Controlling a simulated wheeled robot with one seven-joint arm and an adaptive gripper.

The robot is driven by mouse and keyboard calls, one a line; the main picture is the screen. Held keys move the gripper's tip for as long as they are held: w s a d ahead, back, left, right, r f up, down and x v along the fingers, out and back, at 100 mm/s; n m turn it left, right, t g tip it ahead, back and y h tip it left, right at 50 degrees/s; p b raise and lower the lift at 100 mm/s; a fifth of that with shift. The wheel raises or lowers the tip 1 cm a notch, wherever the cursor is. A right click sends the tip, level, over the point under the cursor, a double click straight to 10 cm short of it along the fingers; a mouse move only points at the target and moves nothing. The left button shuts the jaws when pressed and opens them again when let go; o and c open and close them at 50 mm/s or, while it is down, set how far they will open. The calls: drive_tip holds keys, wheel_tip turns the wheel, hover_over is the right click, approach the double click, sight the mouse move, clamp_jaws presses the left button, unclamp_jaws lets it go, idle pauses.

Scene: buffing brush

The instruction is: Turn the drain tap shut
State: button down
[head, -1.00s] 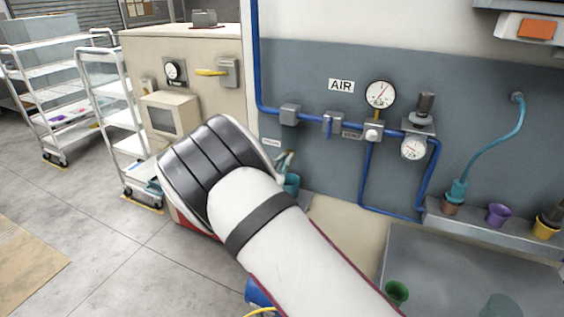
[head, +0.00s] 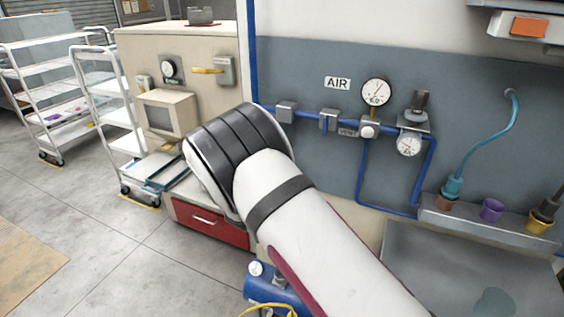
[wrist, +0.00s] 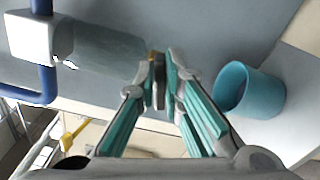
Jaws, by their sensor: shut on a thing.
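In the wrist view my gripper (wrist: 160,80) has its fingers together at the end of a grey translucent bowl (wrist: 100,45), which hangs from a pale block (wrist: 30,40) on the blue pipe. A small brass-coloured piece, seemingly the drain tap (wrist: 152,56), shows at the fingertips, and the fingers are shut on it. Most of it is hidden, so its turn position cannot be told. In the head view the block (head: 286,112) shows on the pipe, but my arm hides the bowl, tap and gripper.
A teal cup (wrist: 232,88) stands close beside my fingers in the wrist view. The blue pipe (head: 357,185), pressure gauge (head: 375,92) and regulator gauge (head: 409,144) are right of my arm. A red drawer (head: 210,223) and white trolley (head: 110,100) are to the left.

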drive_tip(key=shift+f+m, duration=0.25)
drive_tip(key=shift+m, duration=1.35)
drive_tip(key=c, duration=1.7)
unclamp_jaws()
drive_tip(key=shift+s, duration=0.1)
drive_tip(key=v, duration=1.2)
drive_tip(key=shift+r, duration=0.1)
